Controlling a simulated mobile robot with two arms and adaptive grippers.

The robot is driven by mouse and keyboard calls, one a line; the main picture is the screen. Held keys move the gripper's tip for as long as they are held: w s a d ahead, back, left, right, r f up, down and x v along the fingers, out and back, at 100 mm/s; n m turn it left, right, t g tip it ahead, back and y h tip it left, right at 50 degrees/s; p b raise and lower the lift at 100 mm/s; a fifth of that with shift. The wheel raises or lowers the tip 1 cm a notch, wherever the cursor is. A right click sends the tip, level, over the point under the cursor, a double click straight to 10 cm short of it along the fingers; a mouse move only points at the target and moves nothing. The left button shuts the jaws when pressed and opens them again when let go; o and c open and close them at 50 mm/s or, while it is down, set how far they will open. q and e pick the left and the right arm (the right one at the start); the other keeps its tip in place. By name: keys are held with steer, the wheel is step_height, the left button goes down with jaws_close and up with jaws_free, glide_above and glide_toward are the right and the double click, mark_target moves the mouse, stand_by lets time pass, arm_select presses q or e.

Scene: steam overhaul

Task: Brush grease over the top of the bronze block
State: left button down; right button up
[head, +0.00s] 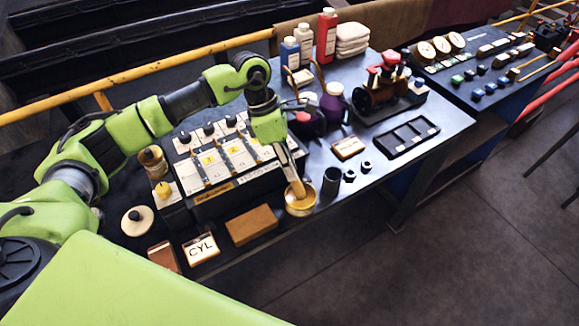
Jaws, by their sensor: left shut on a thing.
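The bronze block (252,225) lies on the dark bench near its front edge, its brown top bare to view. A brass pot (301,208) stands just to its right. My left gripper (286,160) points down above the pot, shut on a brush (297,187) with a pale tan body. The brush's lower end reaches into the pot's mouth, so its tip and the pot's contents are hidden. My right gripper is not in view.
A panel of labelled switches (225,165) stands behind the block. A CYL card (201,248) and a small brown piece (163,256) lie left of it. A dark cup (331,181) and nuts (350,175) stand right of the pot. Bottles (327,37) stand at the back.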

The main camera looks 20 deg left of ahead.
arm_select(q)
steer(key=shift+r+p, duration=1.2)
steer(key=shift+r, duration=1.85)
